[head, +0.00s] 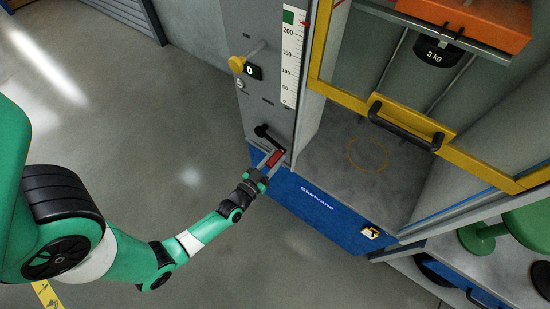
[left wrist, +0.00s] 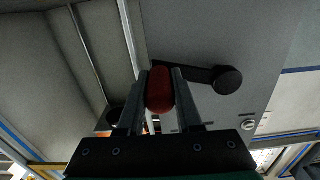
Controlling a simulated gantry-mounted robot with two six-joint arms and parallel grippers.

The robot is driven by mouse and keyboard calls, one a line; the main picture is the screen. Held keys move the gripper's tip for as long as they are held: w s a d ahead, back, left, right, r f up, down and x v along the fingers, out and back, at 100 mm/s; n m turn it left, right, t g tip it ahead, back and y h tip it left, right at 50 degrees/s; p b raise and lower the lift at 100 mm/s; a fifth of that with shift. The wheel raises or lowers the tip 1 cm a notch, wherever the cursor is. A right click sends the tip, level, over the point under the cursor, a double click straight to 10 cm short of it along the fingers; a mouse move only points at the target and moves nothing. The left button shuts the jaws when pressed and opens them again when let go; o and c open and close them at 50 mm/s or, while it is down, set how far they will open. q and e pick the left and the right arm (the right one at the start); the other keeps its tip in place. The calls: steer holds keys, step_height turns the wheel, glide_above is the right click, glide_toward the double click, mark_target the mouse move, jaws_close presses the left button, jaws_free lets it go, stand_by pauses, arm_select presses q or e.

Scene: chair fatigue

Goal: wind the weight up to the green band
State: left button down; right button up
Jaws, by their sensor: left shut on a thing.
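The weight (head: 436,53), black and marked 3 kg, hangs at the upper right behind the yellow-framed guard, beneath an orange block (head: 470,22). The scale (head: 290,60) on the grey column has a green band (head: 288,16) near its top; a small red mark shows at its right edge close to that band. Below is a black crank (head: 264,132) with a red handle (head: 275,157). My left gripper (head: 271,163) is shut on the red handle; the left wrist view shows the handle (left wrist: 160,90) between both fingers, with the crank hub (left wrist: 227,80) to its right. My right gripper is out of view.
A yellow-handled lever (head: 237,64) and a small display (head: 254,72) reading 0 are above the crank. The yellow guard frame (head: 330,92) has a black handle (head: 405,126). A yellow circle (head: 367,155) marks the machine floor. Open floor lies left.

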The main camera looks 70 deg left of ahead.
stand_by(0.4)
arm_select(q)
steer(key=r+n+p, duration=0.1)
steer(key=r+p, duration=0.1)
steer(key=shift+w+d+r+n, duration=0.1)
steer(key=shift+d+r+n, duration=0.1)
steer(key=shift+r+n, duration=0.15)
steer(key=shift+r+n+p, duration=0.45)
steer(key=shift+n+p, duration=0.1)
steer(key=shift+n, duration=0.5)
steer(key=c, duration=0.6)
jaws_free()
steer(key=shift+f, duration=0.1)
steer(key=p+v, duration=0.2)
steer(key=v, duration=0.9)
steer(key=shift+s+d+p, duration=0.1)
steer(key=shift+s+p, duration=0.25)
steer(key=shift+p, duration=0.05)
